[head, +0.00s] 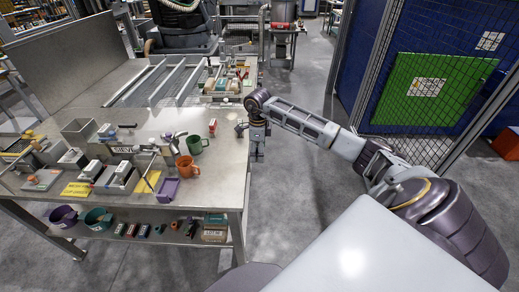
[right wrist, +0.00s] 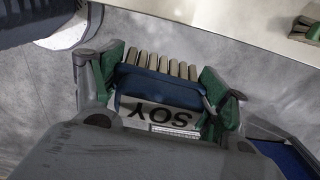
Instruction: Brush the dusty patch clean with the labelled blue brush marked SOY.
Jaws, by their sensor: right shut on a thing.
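My right gripper (head: 257,143) hangs pointing down just beyond the right edge of the workbench (head: 222,165), over the floor. In the right wrist view its green-padded fingers (right wrist: 165,88) are shut on the blue brush (right wrist: 150,85). The brush has tan bristles toward the top of the picture and a white label reading SOY, upside down. In the head view the brush is too small to make out clearly. I cannot pick out a dusty patch in either view. My left gripper is not in view.
Several bowls and boxes fill the lower shelf. Mesh fencing (head: 425,90) stands to the right.

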